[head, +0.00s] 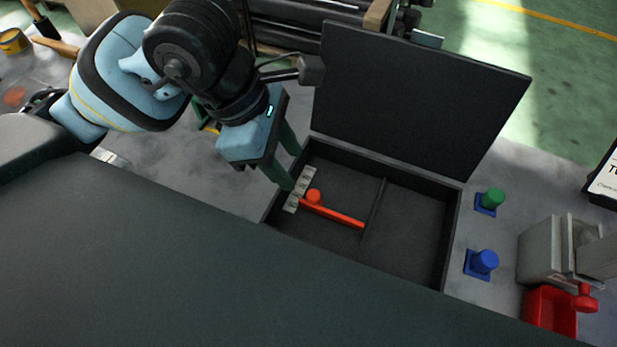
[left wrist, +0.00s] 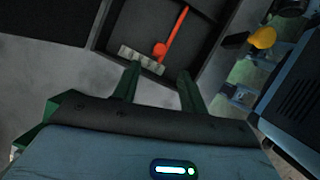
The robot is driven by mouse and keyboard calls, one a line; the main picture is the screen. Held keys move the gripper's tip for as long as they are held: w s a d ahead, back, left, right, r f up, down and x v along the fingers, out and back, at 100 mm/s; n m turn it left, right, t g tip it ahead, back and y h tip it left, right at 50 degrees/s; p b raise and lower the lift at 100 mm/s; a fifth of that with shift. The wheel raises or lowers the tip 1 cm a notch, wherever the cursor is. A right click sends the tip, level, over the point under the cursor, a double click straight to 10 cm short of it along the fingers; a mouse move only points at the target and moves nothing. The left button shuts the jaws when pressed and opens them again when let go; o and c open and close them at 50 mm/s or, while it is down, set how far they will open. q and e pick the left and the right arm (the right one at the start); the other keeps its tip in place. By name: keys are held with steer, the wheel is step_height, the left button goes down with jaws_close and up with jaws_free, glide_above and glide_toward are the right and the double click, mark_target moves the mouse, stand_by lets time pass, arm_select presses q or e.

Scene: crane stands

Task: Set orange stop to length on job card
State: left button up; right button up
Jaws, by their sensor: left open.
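The orange stop (head: 314,196) is a small round knob at the end of an orange bar (head: 338,215) inside an open black case. A pale strip with marks (head: 299,190) lies beside the knob. My left gripper (head: 288,170) is open, with its green fingers over the case's left edge close to the strip and knob. In the left wrist view the orange stop (left wrist: 159,49) and the strip (left wrist: 141,59) lie just beyond the fingertips (left wrist: 159,72), with nothing between the fingers. My right gripper is not in view. A white card at the right edge (head: 604,182) is cut off and its length is unreadable.
The black case (head: 452,235) has a raised lid (head: 415,95) behind it and a divider inside. Green (head: 492,197) and blue (head: 484,262) knobs on blue bases stand right of it, near a grey vise-like block (head: 545,250) and a red bin (head: 549,312).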

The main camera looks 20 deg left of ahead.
mark_target(313, 193)
arm_select(q)
steer(key=x, duration=0.7)
steer(key=shift+d+f, duration=0.2)
steer(key=shift+f, duration=0.05)
jaws_close()
steer(key=shift+w, duration=0.15)
